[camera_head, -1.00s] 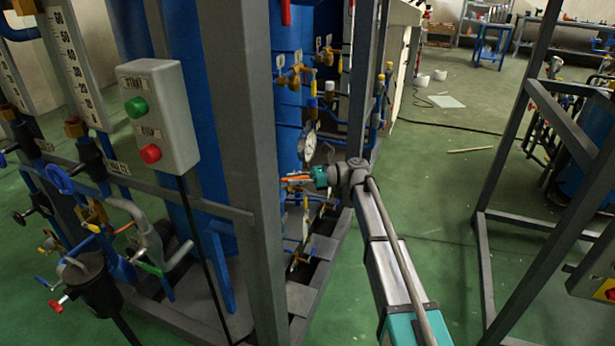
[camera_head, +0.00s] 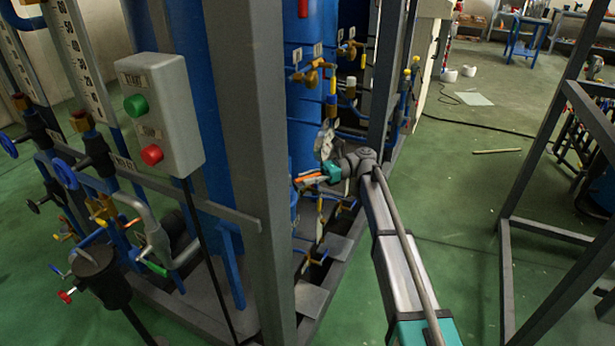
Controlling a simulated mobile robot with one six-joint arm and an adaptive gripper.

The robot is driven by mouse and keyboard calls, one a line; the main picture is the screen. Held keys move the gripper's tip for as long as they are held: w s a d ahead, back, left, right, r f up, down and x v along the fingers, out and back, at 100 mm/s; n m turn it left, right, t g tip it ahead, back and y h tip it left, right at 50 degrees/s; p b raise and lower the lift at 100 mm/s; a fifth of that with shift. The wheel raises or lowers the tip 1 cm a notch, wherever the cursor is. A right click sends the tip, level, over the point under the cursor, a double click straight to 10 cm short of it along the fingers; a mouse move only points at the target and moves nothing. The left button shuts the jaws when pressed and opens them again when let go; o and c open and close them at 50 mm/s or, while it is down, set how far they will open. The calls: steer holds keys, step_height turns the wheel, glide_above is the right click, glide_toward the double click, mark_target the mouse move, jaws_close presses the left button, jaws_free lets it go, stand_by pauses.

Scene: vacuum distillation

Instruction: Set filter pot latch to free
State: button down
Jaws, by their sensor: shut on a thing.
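My gripper (camera_head: 309,179) is small in view, reaching in from the right between the grey frame posts, low in front of the blue column. Its orange-tipped fingers point left and look closed on a small part, which they mostly cover. I cannot tell for sure whether that part is the latch. A dark pot (camera_head: 101,283) hangs at the lower left with a red-handled valve on its side. It may be the filter pot, and my gripper is well apart from it. No latch can be made out clearly in this view.
A grey START/STOP box (camera_head: 158,115) and a thick grey post (camera_head: 250,150) stand left of my gripper. Brass valves (camera_head: 312,75) and a gauge (camera_head: 325,140) sit close above it. Green floor (camera_head: 450,220) is clear to the right, up to another grey frame (camera_head: 507,260).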

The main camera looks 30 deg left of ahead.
steer(key=shift+a, duration=0.1)
steer(key=c, duration=0.6)
jaws_free()
